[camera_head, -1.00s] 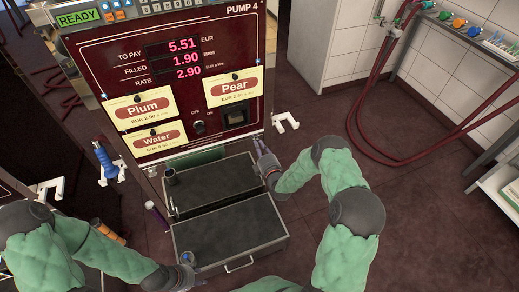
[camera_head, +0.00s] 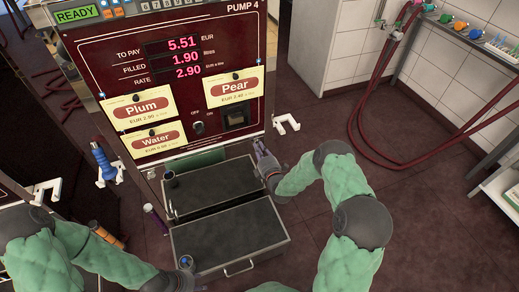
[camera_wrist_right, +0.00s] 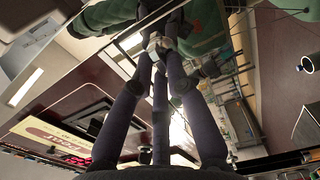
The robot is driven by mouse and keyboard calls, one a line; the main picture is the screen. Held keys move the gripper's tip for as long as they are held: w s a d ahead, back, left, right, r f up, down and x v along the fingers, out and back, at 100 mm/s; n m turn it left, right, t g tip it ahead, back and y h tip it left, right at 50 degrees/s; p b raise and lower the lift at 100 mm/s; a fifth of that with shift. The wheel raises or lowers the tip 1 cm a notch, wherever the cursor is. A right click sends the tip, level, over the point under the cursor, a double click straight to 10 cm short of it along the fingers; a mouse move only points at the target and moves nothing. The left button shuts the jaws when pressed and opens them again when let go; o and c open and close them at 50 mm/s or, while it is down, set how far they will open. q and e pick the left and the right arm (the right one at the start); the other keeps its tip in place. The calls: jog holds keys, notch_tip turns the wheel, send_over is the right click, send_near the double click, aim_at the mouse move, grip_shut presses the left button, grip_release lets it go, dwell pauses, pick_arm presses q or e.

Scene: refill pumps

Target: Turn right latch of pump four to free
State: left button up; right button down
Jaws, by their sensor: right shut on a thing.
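Pump four (camera_head: 190,70) has a dark red front panel with its name at the top right and lit figures. My right gripper (camera_head: 259,147) is at the lower right corner of this panel, above the right end of the dark step. In the right wrist view, its long grey fingers (camera_wrist_right: 158,48) close on a small pale piece, which appears to be the right latch (camera_wrist_right: 161,42). The fingers hide most of it, so its turn angle cannot be told. My left gripper (camera_head: 192,268) is low, by the front box's left end; its finger opening is unclear.
A dark two-level step or box (camera_head: 230,245) with a front handle stands below the panel. A white bracket (camera_head: 286,123) sticks out to the right of the pump. A blue nozzle (camera_head: 103,160) hangs at its left.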

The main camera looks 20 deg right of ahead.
jog(key=c, duration=1.2)
grip_release()
jog(key=shift+s, duration=0.1)
jog(key=s, duration=1.2)
jog(key=shift+a, duration=0.35)
jog(key=shift+w, duration=0.1)
